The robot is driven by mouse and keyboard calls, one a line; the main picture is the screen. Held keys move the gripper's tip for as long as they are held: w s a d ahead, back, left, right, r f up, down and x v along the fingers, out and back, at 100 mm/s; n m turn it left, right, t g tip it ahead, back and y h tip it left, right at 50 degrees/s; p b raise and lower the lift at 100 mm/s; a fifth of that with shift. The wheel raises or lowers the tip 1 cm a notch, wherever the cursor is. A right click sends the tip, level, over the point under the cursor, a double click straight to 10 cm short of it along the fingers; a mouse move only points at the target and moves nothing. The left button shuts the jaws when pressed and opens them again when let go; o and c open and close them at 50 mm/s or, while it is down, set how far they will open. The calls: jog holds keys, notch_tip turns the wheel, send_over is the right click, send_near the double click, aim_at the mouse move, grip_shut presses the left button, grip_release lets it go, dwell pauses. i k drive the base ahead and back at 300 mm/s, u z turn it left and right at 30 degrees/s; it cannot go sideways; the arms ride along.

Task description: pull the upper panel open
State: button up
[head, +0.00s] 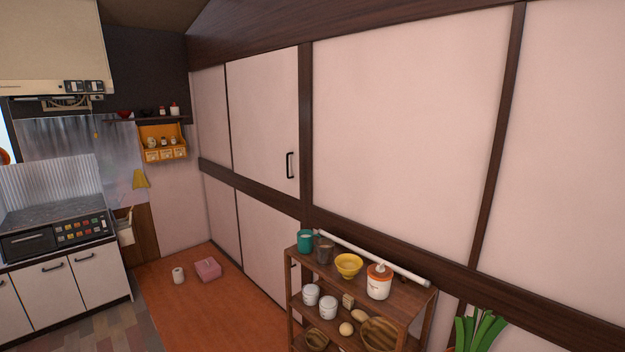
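The upper panel (263,125) is a pale pink door framed in dark wood, set in the wall above a dark horizontal rail. It has a black vertical handle (290,165) near its right edge and looks closed, flush with its frame. Another upper panel (210,115) without a visible handle sits to its left. Below the rail is a lower panel (265,240), partly hidden by a shelf. My gripper is not in view.
A wooden shelf (408,308) with jars, a yellow bowl (348,266) and cups stands against the wall at front right. A pink box (207,268) and a white roll (178,275) lie on the orange floor (190,315). A kitchen counter (60,282) is at left.

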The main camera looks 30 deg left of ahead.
aim_at(263, 91)
jog(key=u, duration=2)
jog(key=i, duration=3.8)
jog(key=z, duration=1.65)
